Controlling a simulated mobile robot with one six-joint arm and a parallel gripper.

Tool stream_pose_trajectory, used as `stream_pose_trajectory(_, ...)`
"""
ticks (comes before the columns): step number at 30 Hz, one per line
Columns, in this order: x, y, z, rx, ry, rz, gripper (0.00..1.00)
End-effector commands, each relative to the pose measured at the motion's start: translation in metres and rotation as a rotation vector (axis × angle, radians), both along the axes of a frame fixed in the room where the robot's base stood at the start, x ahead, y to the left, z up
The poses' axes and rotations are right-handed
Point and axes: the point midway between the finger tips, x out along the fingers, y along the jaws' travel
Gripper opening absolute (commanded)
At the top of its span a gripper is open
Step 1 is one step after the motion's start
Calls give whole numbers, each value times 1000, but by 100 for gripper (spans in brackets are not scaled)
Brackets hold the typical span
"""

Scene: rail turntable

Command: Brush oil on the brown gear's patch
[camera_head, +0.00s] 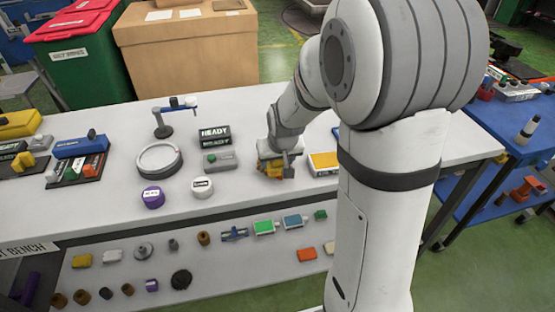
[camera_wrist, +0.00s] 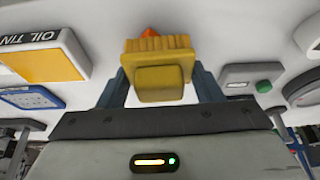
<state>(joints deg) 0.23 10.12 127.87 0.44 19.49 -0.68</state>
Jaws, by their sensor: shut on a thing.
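My gripper (camera_head: 277,163) is low over the bench, left of my arm's column. In the wrist view its blue-grey fingers (camera_wrist: 160,88) are shut on a yellow ridged piece (camera_wrist: 160,60); a bit of orange shows behind it. I cannot tell whether this piece is a brush or whether it touches the bench. The oil tin (camera_wrist: 50,48), a white box with an orange-yellow face, is beside the gripper; in the head view it (camera_head: 323,160) is just right of it. I cannot make out a brown gear or its patch; small brown pieces (camera_head: 204,238) stand on the lower shelf.
A grey box with a green button (camera_head: 219,162) and a READY sign (camera_head: 214,136) stand left of the gripper. A round white-topped turntable (camera_head: 160,159), a purple tub (camera_head: 153,197) and a white tub (camera_head: 202,188) are farther left. The front bench strip is clear.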

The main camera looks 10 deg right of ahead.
Motion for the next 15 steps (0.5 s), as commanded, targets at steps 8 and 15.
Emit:
stream_pose_trajectory(8, 0, 0, -5, 0, 0, -1, 41)
stream_pose_trajectory(15, 0, -1, -9, 0, 0, -1, 41)
